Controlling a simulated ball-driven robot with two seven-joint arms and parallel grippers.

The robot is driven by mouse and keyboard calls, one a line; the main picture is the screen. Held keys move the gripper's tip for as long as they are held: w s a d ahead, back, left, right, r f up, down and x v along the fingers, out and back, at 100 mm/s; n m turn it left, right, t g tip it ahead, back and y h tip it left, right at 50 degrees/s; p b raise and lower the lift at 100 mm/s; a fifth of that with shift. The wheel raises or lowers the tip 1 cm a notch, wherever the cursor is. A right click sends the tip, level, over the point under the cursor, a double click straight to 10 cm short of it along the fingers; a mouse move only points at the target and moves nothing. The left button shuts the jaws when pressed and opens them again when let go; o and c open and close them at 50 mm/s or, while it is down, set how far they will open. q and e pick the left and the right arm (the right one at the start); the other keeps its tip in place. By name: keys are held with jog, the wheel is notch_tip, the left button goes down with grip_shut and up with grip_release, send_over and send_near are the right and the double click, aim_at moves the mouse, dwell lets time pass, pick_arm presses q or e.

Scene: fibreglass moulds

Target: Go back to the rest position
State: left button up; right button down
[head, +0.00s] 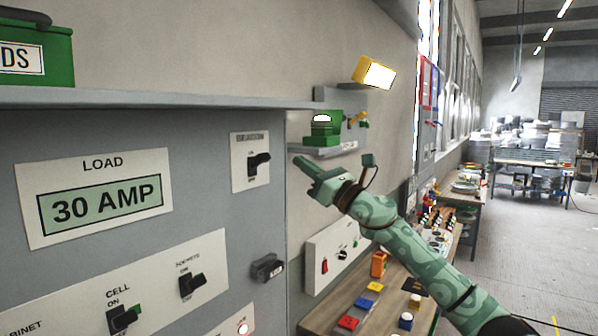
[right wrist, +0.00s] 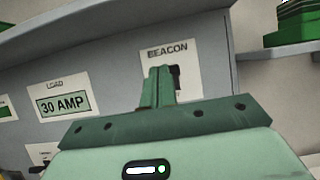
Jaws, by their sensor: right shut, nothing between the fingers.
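My right gripper (head: 303,163) is at the end of the green patterned arm that comes in from the lower right. It is shut and empty, in the air in front of the grey cabinet. In the right wrist view its closed fingers (right wrist: 159,86) stand in front of the plate marked BEACON (right wrist: 168,53) and partly cover the dark switch there. In the head view the same plate (head: 250,162) and its black switch show to the left of the fingers, apart from them. My left gripper is not in view.
The grey cabinet (head: 205,135) fills the left, with a LOAD display (head: 100,203), a CELL switch (head: 122,318) and other switches. A small wall shelf (head: 335,151) holds a green item. A wooden bench (head: 392,310) with coloured blocks lies below my arm. Open floor is at right.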

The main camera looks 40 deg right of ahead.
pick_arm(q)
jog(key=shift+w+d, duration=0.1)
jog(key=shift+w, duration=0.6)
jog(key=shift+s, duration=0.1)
